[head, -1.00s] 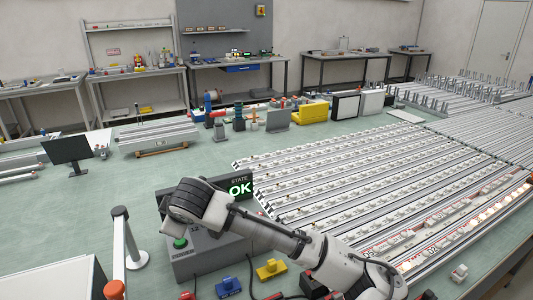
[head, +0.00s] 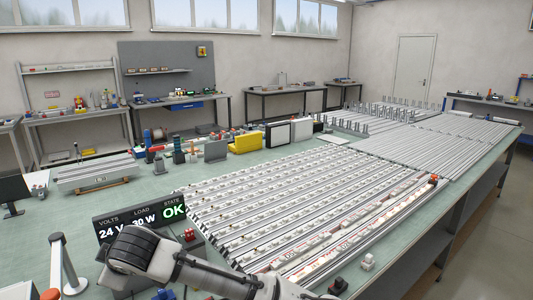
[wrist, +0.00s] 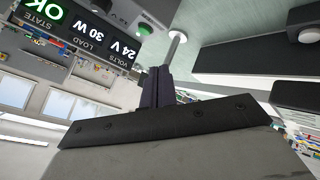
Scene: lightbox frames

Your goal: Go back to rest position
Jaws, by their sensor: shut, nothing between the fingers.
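My gripper (wrist: 155,88) shows in the wrist view as dark fingers standing together, shut with nothing between them. In the head view my arm reaches in from the bottom edge, and its black-ringed wrist (head: 135,247) is in front of a dark power-supply display (head: 140,220). The gripper fingers are hidden there. The display reads 24 V, 30 W and a green OK. It also appears upside down in the wrist view (wrist: 85,35), with a green button (wrist: 145,28) beside it.
A green table (head: 110,207) carries long rows of white-and-grey rails (head: 290,200) on the right. A grey post (head: 62,262) stands at the lower left. A yellow bin (head: 245,140) and other parts line the far side. Workbenches stand along the back wall.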

